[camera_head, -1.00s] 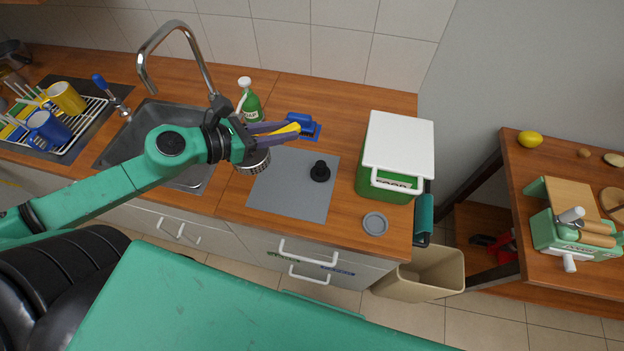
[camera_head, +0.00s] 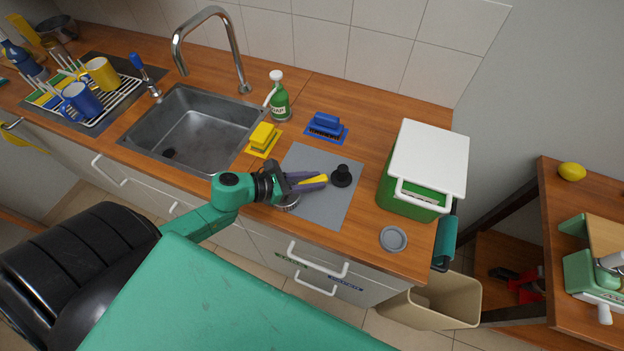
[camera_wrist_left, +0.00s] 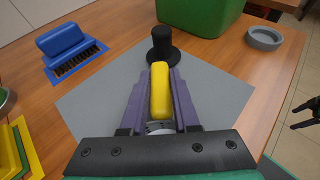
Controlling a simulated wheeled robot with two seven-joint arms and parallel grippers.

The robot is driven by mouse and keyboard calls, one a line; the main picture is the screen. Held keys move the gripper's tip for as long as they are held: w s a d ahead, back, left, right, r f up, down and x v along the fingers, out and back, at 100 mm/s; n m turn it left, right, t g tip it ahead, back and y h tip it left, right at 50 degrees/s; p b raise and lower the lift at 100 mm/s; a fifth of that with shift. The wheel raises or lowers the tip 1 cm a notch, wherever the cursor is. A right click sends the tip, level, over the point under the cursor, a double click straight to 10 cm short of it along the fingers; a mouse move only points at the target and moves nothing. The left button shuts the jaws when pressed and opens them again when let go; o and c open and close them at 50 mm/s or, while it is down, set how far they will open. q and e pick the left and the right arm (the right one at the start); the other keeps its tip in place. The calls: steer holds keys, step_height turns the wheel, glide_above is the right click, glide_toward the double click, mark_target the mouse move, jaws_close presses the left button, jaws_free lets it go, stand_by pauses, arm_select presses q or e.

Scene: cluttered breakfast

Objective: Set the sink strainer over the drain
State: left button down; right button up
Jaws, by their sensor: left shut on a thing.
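My left gripper (camera_head: 308,181) is over the grey mat, its purple fingers shut on the yellow handle of the sink strainer. The strainer's round perforated metal basket (camera_head: 288,203) shows below the gripper, above the mat's front left part. In the left wrist view the yellow handle (camera_wrist_left: 160,90) lies between the fingers, and the basket is mostly hidden. The sink (camera_head: 195,130) is to the left of the gripper, empty, with a dark drain (camera_head: 168,153) in its floor. A dark claw-like part, perhaps my right gripper (camera_wrist_left: 303,113), shows small at the left wrist view's right edge.
A black knobbed stopper (camera_head: 342,176) stands on the grey mat (camera_head: 318,208) just right of my fingers. A yellow sponge (camera_head: 263,138), soap bottle (camera_head: 279,98) and blue brush (camera_head: 326,124) stand behind. A green box (camera_head: 412,205) and grey dish (camera_head: 393,239) are right.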

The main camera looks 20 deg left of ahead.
arm_select(q)
steer(key=shift+w+d+f, duration=0.1)
steer(key=shift+d+f, duration=0.05)
steer(key=c, duration=0.9)
jaws_free()
steer(key=shift+o, duration=1.2)
steer(key=shift+r, duration=0.35)
steer(key=shift+s+a+f, duration=0.1)
steer(key=shift+s+a, duration=0.15)
steer(key=b+v, duration=0.2)
steer(key=v, duration=0.9)
steer(key=shift+s+a, duration=0.15)
steer(key=shift+s, duration=0.05)
arm_select(e)
step_height(320, 180, down, 2)
steer(key=shift+a, duration=0.15)
